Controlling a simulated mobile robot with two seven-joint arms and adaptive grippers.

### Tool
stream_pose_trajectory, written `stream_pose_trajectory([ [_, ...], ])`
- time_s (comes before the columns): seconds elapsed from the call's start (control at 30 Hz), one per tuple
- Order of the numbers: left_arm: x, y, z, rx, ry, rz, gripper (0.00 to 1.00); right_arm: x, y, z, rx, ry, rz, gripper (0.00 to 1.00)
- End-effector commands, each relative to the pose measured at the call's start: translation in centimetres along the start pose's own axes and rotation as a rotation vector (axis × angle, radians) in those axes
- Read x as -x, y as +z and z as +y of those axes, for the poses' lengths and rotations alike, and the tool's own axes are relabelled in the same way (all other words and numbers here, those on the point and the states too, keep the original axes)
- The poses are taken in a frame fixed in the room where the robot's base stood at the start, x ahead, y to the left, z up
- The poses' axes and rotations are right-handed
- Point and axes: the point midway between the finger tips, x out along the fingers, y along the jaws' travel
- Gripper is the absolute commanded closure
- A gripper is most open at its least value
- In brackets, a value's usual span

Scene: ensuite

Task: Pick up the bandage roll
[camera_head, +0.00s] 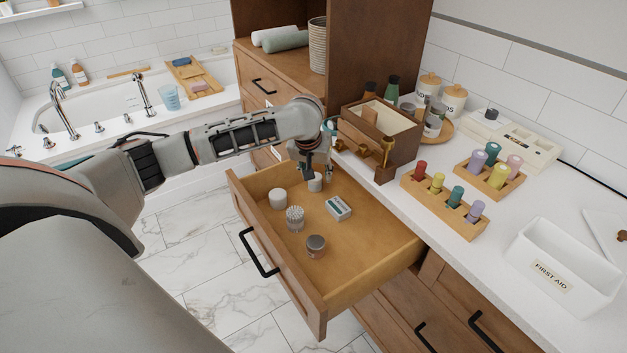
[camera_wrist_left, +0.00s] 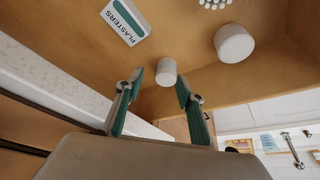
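The open wooden drawer (camera_head: 365,262) holds two plain white cylinders. The smaller one, which looks like the bandage roll (camera_head: 315,185), stands near the drawer's back corner, under my left gripper (camera_head: 316,172). In the left wrist view the bandage roll (camera_wrist_left: 167,72) shows between and just beyond the two fingertips of my left gripper (camera_wrist_left: 160,86), which are spread apart and empty. I cannot tell how much height separates them. The wider white cylinder (camera_head: 278,199) stands to the left, and also shows in the wrist view (camera_wrist_left: 234,43). My right gripper is not in view.
The drawer also holds a plasters box (camera_head: 338,208), a cotton swab holder (camera_head: 295,219) and a dark-lidded jar (camera_head: 316,246). The white counter edge runs close beside the drawer. On the counter are a wooden box (camera_head: 375,140), bottle racks (camera_head: 444,207) and a first aid bin (camera_head: 562,268).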

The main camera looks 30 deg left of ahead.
Motion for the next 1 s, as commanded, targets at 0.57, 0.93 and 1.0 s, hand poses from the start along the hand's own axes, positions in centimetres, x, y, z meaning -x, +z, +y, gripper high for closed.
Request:
stream_pose_trajectory([
  [0.57,-4.0,-0.8,-1.5,0.017,-0.044,-0.006,0.62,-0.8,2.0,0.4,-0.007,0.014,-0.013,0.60],
  [0.93,-7.8,-1.2,-1.7,0.017,-0.042,-0.004,0.62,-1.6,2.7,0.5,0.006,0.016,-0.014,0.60],
  [1.0,-7.5,-1.4,-1.6,0.017,-0.041,-0.001,0.62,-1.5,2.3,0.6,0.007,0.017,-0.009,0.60],
])
